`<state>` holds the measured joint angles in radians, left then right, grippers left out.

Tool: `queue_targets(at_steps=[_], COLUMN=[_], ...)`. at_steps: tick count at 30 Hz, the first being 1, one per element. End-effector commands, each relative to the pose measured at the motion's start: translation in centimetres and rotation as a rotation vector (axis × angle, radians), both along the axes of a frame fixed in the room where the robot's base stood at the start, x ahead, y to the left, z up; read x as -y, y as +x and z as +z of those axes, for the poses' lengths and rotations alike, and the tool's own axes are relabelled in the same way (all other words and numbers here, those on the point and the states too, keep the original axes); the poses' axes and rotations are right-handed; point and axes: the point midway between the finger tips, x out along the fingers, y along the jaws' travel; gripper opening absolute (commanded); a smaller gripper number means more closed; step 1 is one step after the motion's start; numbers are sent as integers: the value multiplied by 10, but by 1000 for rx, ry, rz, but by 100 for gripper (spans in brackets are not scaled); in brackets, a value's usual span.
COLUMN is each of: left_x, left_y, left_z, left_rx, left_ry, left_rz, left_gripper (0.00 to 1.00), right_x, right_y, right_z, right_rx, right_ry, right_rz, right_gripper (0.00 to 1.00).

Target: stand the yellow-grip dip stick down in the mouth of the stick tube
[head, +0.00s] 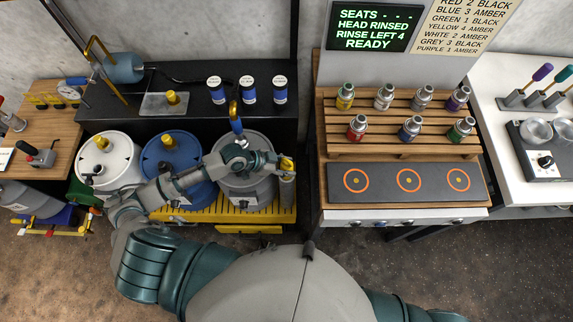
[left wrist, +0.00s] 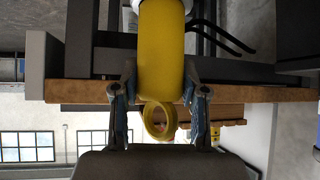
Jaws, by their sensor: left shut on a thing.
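My left gripper (head: 287,166) is shut on the yellow grip (head: 284,161) of the dip stick, at the right side of the grey drum. In the left wrist view the yellow grip (left wrist: 162,52) lies between my two fingers (left wrist: 159,105), with a yellow ring (left wrist: 158,120) at its near end. A slim grey tube (head: 288,192), which looks like the stick tube, stands directly below the gripper. The stick's shaft is hidden, and I cannot tell whether its tip is inside the tube's mouth. My right gripper is outside the head view.
A white drum (head: 112,170), a blue drum (head: 185,150) and a grey drum (head: 250,187) stand on a yellow pallet (head: 224,214). A black bench (head: 190,122) is behind them. A wooden rack (head: 385,150) with several small canisters stands close on the right.

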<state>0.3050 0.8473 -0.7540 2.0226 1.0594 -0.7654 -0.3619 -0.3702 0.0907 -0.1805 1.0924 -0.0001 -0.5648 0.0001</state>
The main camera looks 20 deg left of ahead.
Motion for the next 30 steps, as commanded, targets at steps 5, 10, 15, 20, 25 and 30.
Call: queue_targets(at_steps=[5, 10, 15, 20, 25, 30], left_x=[0, -1, 0, -1, -13, -38], left_y=[0, 0, 0, 0, -6, -19], left_z=[0, 0, 0, -1, 9, 33], left_rx=[0, 0, -1, -2, -1, 0], left_ry=[1, 2, 2, 4, 5, 7], left_rz=[1, 1, 0, 0, 1, 0], left_gripper=[0, 65, 72, 72, 72, 72], right_x=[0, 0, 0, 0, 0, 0], right_y=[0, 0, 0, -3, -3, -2], right_z=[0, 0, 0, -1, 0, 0], right_rx=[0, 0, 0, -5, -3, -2], right_ry=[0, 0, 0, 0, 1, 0], right_rz=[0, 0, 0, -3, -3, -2], right_gripper=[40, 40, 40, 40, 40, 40])
